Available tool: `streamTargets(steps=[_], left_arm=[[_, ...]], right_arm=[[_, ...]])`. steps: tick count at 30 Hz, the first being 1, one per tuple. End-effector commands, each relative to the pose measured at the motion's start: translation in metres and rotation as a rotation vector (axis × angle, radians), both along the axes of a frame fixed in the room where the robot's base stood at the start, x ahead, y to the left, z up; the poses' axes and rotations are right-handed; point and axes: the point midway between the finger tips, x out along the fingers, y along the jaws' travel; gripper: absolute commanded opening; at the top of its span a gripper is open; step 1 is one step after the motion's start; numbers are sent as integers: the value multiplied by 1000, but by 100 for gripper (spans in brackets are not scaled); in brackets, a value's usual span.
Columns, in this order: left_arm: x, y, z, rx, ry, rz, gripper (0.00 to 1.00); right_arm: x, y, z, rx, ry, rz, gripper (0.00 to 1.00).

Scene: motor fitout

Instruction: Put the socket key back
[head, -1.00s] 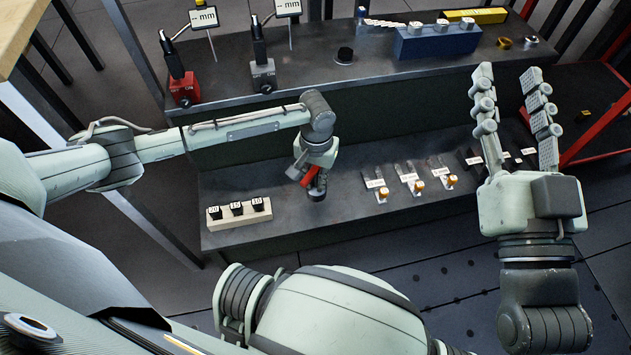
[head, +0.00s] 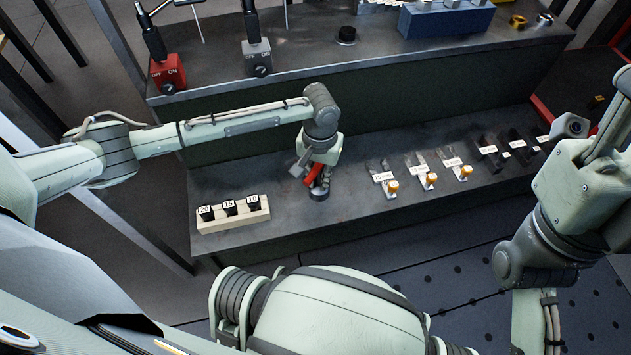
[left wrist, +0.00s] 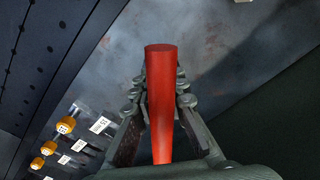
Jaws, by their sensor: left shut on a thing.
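My left gripper (head: 318,180) is shut on the red-handled socket key (head: 311,175), low over the lower grey bench (head: 345,140). In the left wrist view the red handle (left wrist: 160,95) stands between the two fingers (left wrist: 160,110) and points away from the palm. The key's far end is hidden or hard to make out in the head view. A pale block (head: 232,217) with several dark pieces tagged 20, 15 and 10 sits left of the gripper, apart from it. The fingers of my right gripper do not show.
To the right of the gripper are clear holders with orange-topped pieces (head: 392,186) and tags, then dark tagged blocks (head: 487,148). The raised back shelf bears a red switch box (head: 167,73), a grey one (head: 257,58) and a blue block (head: 445,20). Bench around the gripper is clear.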

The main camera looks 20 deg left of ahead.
Motion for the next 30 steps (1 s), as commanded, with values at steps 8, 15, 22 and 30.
streamTargets(steps=[8, 15, 22, 30], left_arm=[[1, -1, 1, -2, -2, 0, 0], [0, -1, -3, -1, 0, 0, 20], [0, -1, -3, -1, 0, 0, 34], [1, 0, 6, 0, -2, 0, 34]], right_arm=[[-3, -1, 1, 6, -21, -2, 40], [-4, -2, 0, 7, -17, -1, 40], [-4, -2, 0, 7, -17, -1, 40], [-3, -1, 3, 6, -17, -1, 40]])
